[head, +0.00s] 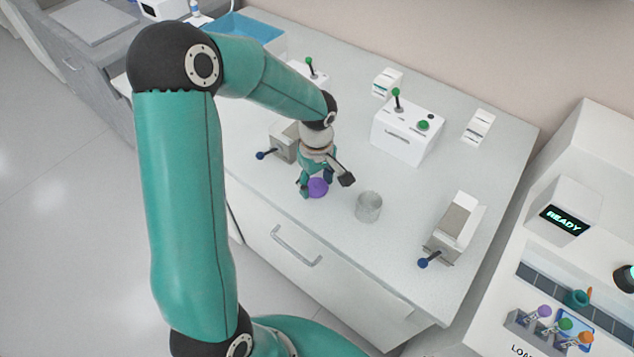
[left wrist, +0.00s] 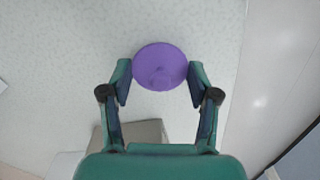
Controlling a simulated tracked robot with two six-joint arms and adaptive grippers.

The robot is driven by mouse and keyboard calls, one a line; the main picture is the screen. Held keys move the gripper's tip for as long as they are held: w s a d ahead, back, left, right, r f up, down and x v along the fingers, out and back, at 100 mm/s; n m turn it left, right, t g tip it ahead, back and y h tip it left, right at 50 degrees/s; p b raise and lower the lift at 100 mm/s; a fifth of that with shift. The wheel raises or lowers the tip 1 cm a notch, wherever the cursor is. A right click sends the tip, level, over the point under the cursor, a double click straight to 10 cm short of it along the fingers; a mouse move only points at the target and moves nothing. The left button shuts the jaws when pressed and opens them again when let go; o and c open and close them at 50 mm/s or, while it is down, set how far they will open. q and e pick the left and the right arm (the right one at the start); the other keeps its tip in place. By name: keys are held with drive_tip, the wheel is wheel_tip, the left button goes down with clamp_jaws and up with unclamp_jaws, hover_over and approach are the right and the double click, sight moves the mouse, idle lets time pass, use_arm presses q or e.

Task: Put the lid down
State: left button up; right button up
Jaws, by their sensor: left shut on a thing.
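A round purple lid (head: 318,187) is between the fingers of my left gripper (head: 318,183), low over the white worktop (head: 250,179) near its front edge. In the left wrist view the lid (left wrist: 160,66) shows as a flat disc, with the fingertips of my left gripper (left wrist: 160,85) against its two sides. The gripper is shut on it. I cannot tell whether the lid touches the worktop. My right gripper is in neither view.
A clear glass jar (head: 368,207) stands just right of the lid. Grey holders with blue knobs stand left (head: 284,142) and right (head: 452,228). Behind is a white box with a green button (head: 407,135). A READY machine (head: 563,213) is at far right.

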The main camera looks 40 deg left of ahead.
sight(317, 182)
use_arm(q)
drive_tip(key=shift+f, duration=0.25)
drive_tip(key=shift+f, duration=0.15)
drive_tip(key=o, duration=0.8)
drive_tip(key=shift+c, duration=0.2)
wheel_tip(317, 182, up, 12)
drive_tip(key=shift+r, duration=0.2)
drive_tip(key=shift+d, duration=0.1)
